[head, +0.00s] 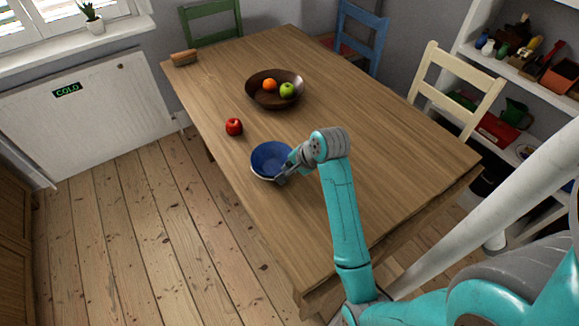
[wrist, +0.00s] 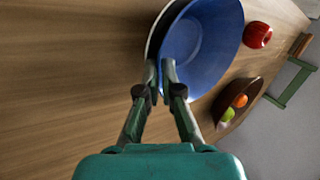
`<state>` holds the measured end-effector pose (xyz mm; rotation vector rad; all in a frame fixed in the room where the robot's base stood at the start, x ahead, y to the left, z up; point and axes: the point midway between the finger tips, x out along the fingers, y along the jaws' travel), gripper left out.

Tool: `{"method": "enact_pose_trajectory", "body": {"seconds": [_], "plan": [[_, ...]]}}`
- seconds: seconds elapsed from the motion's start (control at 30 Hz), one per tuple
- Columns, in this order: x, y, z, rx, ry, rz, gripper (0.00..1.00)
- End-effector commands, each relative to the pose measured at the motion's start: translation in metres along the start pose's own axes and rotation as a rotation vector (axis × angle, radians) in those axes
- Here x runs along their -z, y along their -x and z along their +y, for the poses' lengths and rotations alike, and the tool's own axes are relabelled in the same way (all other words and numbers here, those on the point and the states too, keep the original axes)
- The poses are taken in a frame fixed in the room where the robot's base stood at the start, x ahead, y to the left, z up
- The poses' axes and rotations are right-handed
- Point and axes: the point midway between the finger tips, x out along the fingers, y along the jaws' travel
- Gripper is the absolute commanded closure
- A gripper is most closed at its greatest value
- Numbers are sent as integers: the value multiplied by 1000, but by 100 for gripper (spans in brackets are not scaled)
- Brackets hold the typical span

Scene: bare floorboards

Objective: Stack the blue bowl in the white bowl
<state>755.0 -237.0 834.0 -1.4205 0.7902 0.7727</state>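The blue bowl (head: 268,158) sits in or just over the white bowl (head: 261,176) near the table's left edge. Only a thin strip of the white bowl shows below it; the rest is hidden. In the wrist view the blue bowl (wrist: 205,45) fills the upper middle, and the white bowl's edge (wrist: 154,38) shows along its left side. My gripper (head: 281,177) is at the blue bowl's near right rim. In the wrist view my gripper's fingertips (wrist: 159,70) are close together, one on each side of the blue rim, pinching it. Whether the bowls touch inside is hidden.
A red apple (head: 234,127) lies beyond the bowls. A brown bowl (head: 262,97) holding an orange and a green apple stands farther back. A brush (head: 184,58) lies at the far left corner. The right side of the wooden table (head: 400,150) is clear. Chairs stand around it.

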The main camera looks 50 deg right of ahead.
Motion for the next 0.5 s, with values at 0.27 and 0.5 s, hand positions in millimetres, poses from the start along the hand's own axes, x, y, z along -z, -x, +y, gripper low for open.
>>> {"method": "enact_pose_trajectory", "body": {"seconds": [0.27, 0.5], "plan": [[0, -4, 3, -3, -1, -2, 69], [0, -4, 3, -3, -1, -2, 69]]}}
